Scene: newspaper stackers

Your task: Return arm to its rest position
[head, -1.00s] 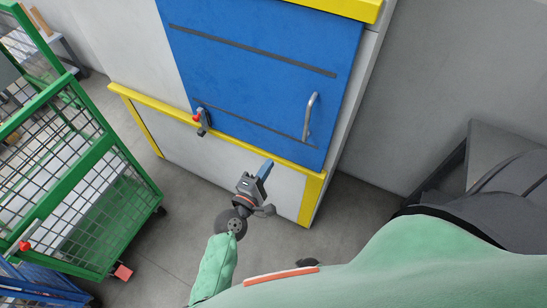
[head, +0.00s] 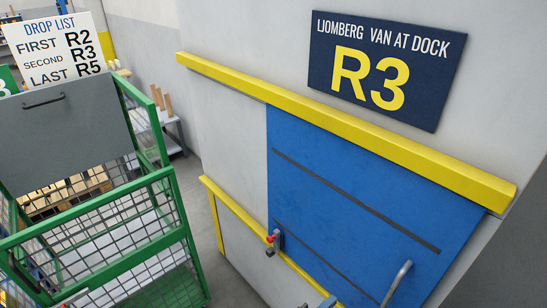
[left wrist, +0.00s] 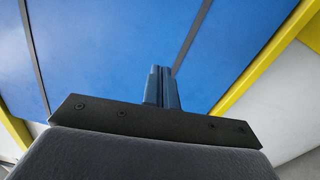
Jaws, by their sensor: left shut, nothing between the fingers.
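My left gripper shows in the left wrist view (left wrist: 161,86) with its two blue-grey fingers shut together and nothing between them. In the head view only a small blue tip of it (head: 328,302) shows at the bottom edge; the rest of the arm is out of the frame. The fingers point toward the blue door (head: 335,220), which fills most of the left wrist view. I cannot tell the exact distance to the door. My right gripper is not in view.
A yellow beam (head: 345,125) runs above the door, under a dark "R3" sign (head: 387,70). A metal handle (head: 397,282) and a red-tipped latch (head: 273,241) are on the door side. A green mesh cart (head: 95,240) stands left, near a "Drop list" board (head: 60,45).

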